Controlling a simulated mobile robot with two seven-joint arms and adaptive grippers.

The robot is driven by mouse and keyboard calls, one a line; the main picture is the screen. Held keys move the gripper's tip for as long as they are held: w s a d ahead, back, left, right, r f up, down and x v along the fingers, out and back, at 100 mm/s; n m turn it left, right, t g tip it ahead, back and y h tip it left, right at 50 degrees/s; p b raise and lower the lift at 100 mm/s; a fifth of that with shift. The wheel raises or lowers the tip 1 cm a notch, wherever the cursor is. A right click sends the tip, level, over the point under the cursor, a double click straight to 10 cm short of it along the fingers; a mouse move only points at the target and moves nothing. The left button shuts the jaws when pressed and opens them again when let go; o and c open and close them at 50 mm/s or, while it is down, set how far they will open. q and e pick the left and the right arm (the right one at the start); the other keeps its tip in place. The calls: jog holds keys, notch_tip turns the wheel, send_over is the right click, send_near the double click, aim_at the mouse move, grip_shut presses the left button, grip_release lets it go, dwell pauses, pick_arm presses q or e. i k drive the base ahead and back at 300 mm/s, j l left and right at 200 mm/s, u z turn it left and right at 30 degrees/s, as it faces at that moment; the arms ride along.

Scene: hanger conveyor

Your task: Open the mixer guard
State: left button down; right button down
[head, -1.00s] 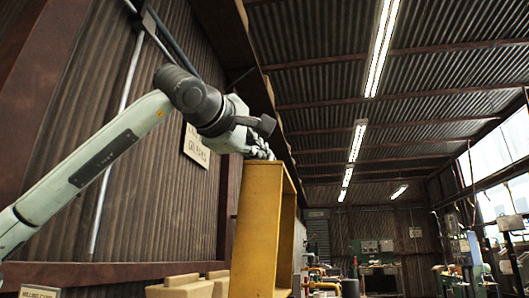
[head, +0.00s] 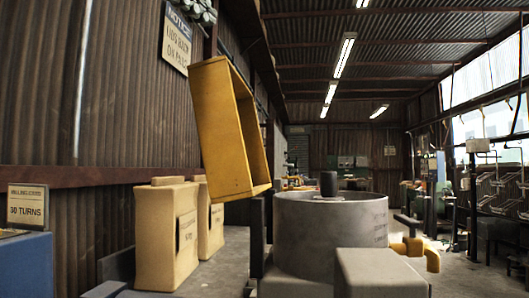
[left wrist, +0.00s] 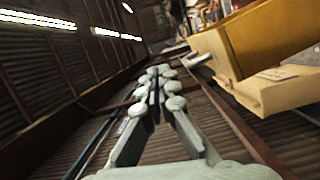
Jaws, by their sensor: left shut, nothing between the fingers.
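The mixer guard (head: 222,130) is a yellow open box frame, raised and tilted with its top leaning left, above and left of the grey mixer drum (head: 330,235). The guard also shows at the right of the left wrist view (left wrist: 265,55). My left gripper (head: 200,10) is at the top edge of the head view, partly cut off, above the guard's upper end with a visible gap in the picture. In the left wrist view its pale fingers (left wrist: 160,75) are shut and empty, with the guard beside them. My right gripper is not in view.
Tan sacks (head: 165,235) stand left of the drum. A grey block (head: 380,272) is in front of it. A sign reading 30 turns (head: 28,206) stands at the left, and a notice (head: 176,38) hangs on the corrugated wall. Yellow pipework (head: 425,252) is right of the drum.

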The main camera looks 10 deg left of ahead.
aim_at(236, 164)
jog(key=k+j, duration=0.2)
jog(key=k, duration=0.3)
jog(key=k+j, duration=0.25)
jog(key=k, duration=0.2)
jog(key=k+j, duration=0.2)
jog(key=k, duration=0.3)
